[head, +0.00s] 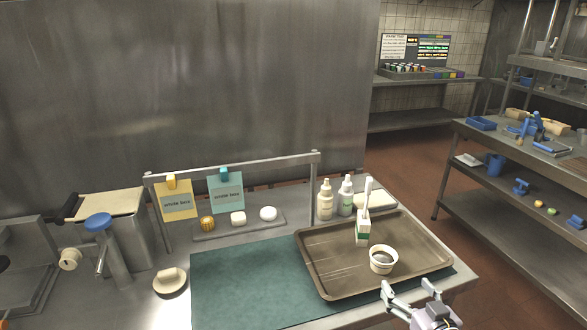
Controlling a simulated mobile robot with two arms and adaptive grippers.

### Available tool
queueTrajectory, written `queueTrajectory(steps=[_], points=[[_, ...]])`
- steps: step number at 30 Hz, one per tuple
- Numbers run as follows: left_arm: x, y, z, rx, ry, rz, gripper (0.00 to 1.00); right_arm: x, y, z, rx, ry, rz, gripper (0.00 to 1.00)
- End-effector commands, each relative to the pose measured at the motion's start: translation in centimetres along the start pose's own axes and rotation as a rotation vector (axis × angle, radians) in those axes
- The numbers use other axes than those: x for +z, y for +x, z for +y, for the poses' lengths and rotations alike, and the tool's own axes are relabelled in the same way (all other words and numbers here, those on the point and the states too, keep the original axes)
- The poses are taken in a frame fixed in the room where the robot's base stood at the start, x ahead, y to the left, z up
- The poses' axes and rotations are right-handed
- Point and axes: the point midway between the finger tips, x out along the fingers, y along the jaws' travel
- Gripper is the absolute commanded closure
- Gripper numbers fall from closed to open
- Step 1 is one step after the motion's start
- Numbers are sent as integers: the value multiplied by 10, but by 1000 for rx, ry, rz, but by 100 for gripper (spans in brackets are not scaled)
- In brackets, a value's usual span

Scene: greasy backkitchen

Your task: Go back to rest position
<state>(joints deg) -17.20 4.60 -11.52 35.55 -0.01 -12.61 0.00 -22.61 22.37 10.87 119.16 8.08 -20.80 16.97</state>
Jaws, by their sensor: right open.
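My right gripper (407,289) is at the bottom of the head view, at the front edge of the metal counter. Its two fingers are apart and nothing shows between them. It is just in front of a brown tray (330,265). My left gripper is not in view.
A green mat (235,290) lies left of the tray, mostly clear. Two bottles (325,199) stand behind the tray. A rail (240,168) carries two note cards. A blue-topped lever (98,222) stands at left. Shelves (520,145) stand right across open floor.

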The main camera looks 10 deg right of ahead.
Motion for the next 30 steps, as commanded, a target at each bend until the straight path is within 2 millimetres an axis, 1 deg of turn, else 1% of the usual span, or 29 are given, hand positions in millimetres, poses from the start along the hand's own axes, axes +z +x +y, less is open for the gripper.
queueTrajectory(steps=[2, 4, 5, 7, 8, 9, 11, 12, 15, 21, 27, 28, 30], points=[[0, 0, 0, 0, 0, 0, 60, 7, -3, -6, -1, -2, -29, 24], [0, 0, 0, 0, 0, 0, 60, 22, -9, -16, -3, -11, -94, 24], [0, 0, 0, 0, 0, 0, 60, 31, -13, -23, -4, -16, -133, 24], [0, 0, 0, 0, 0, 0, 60, 55, -28, -42, -11, -32, -248, 24], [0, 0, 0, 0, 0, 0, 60, 66, -36, -50, -15, -40, -305, 24], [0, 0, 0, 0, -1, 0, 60, 81, -49, -62, -22, -55, -382, 24], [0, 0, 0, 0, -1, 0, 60, 99, -69, -78, -36, -76, -489, 24], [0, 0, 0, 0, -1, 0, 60, 109, -82, -87, -45, -89, -553, 24], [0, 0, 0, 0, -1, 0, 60, 127, -111, -104, -68, -117, -685, 24], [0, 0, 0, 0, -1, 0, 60, 147, -163, -129, -115, -158, -885, 24], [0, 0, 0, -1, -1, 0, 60, 156, -211, -147, -166, -190, -1050, 24], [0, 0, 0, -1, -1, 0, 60, 163, -210, -147, -166, -194, -1061, 24], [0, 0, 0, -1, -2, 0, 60, 180, -200, -147, -165, -195, -1066, 24]])
